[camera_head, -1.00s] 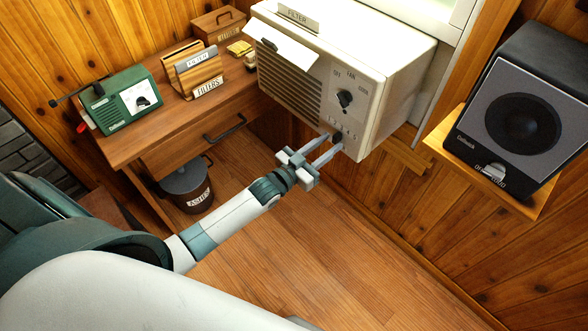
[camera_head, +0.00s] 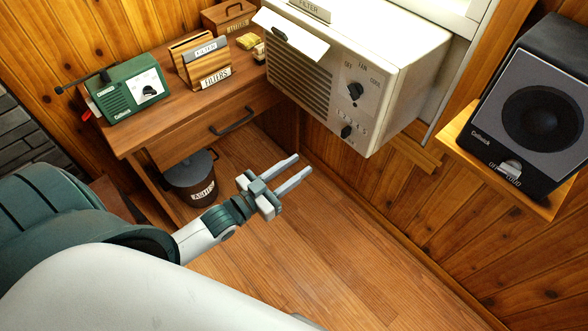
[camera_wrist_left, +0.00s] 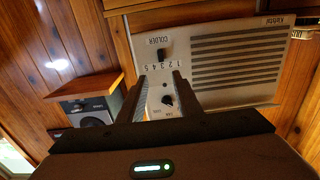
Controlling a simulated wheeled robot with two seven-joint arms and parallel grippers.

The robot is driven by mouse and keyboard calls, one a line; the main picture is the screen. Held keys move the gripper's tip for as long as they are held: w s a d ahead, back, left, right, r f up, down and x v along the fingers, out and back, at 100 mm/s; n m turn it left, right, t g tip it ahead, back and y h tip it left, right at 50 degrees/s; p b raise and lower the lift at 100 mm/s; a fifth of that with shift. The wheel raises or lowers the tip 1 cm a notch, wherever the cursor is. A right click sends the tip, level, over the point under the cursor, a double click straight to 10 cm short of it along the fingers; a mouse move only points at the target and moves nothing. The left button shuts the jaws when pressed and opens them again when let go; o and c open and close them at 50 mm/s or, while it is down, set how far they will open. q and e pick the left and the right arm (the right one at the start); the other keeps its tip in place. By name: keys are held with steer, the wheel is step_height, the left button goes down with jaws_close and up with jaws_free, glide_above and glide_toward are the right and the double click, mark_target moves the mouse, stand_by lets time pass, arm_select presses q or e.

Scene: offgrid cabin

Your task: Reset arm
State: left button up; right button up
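My left gripper (camera_head: 290,174) is open and empty, in mid-air over the wood floor, below and left of the air conditioner. Its two fingers are parallel with a gap between them; the fingers also show in the left wrist view (camera_wrist_left: 161,90). The white air conditioner (camera_head: 405,62) is on the wall, with a fan knob (camera_head: 355,91) and a lower numbered knob (camera_head: 347,131) on its front. In the left wrist view the air conditioner (camera_wrist_left: 215,97) lies beyond the fingertips, apart from them. My right gripper is not in view.
A desk (camera_head: 140,128) at the left bears a green radio (camera_head: 128,98) and a wooden filter holder (camera_head: 203,66). An ash bucket (camera_head: 191,180) stands under it. A black speaker (camera_head: 535,110) sits on a wall shelf (camera_head: 458,150). The floor (camera_head: 330,240) in the middle is clear.

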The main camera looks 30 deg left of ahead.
arm_select(q)
steer(key=shift+s, duration=0.15)
stand_by(0.5)
steer(key=s+a+f+n+g+y, duration=0.1)
steer(key=s+f+g+y, duration=0.2)
steer(key=f, duration=1.1)
steer(key=s+f+n+g+y, duration=0.15)
steer(key=s+f, duration=0.25)
steer(key=f, duration=0.9)
steer(key=s+d+f+g, duration=0.3)
steer(key=s+f, duration=0.7)
steer(key=s+d+f+m+g, duration=0.1)
steer(key=s+d+f+g, duration=0.2)
steer(key=s+f, duration=0.7)
steer(key=shift+s+d+f+g, duration=0.3)
steer(key=shift+d+f+g, duration=0.05)
steer(key=shift+g, duration=0.2)
stand_by(2.1)
